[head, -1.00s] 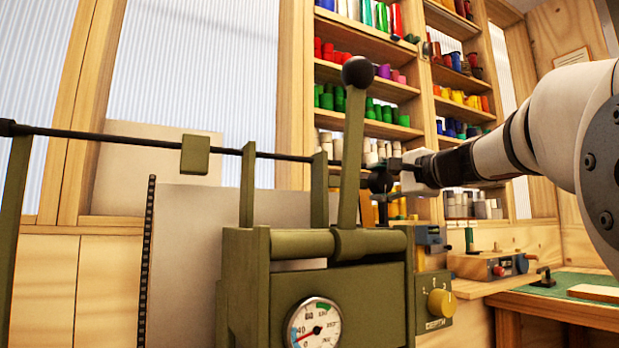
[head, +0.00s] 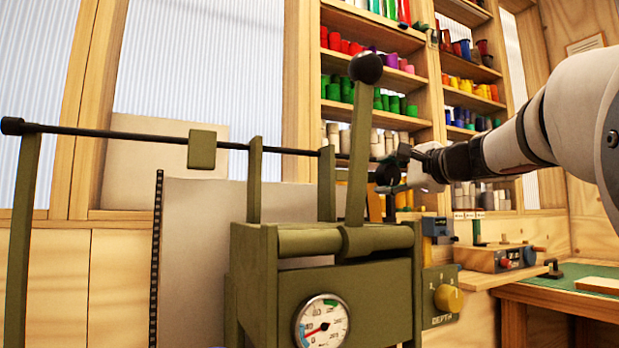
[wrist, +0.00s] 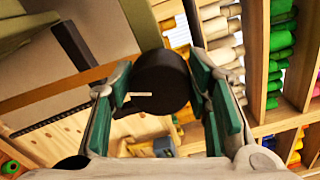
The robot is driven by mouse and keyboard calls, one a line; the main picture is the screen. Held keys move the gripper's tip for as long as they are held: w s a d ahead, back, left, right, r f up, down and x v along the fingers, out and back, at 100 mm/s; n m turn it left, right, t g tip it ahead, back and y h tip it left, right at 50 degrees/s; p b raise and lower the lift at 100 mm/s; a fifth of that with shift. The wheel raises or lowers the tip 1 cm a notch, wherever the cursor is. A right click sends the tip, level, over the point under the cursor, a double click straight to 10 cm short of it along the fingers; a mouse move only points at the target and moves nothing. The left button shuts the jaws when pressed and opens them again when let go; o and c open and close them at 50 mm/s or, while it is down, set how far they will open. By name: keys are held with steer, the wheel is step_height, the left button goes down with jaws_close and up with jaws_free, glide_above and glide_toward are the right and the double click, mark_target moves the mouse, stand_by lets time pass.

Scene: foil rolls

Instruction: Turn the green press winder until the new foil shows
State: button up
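The green press (head: 325,275) stands in the head view with its upright lever, a gauge on its front and a yellow depth knob. A dark rod (head: 100,137) runs across above it toward my gripper. My gripper (head: 392,168) is at the right end of this rod, just right of the lever. In the wrist view a dark round winder knob (wrist: 162,82) sits between the green-padded fingers of my gripper (wrist: 163,68). The pads are very close to it on both sides; I cannot tell whether they press on it. No coloured foil is visible on the press.
Shelves (head: 385,45) with many coloured rolls stand behind the press. A wooden bench (head: 560,290) with a green mat is at the right. The press lever (head: 361,150) rises close to the left of my gripper.

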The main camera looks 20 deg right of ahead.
steer(key=o, duration=0.3)
steer(key=s, duration=1.2)
steer(key=shift+d, duration=0.2)
steer(key=shift+f, duration=0.15)
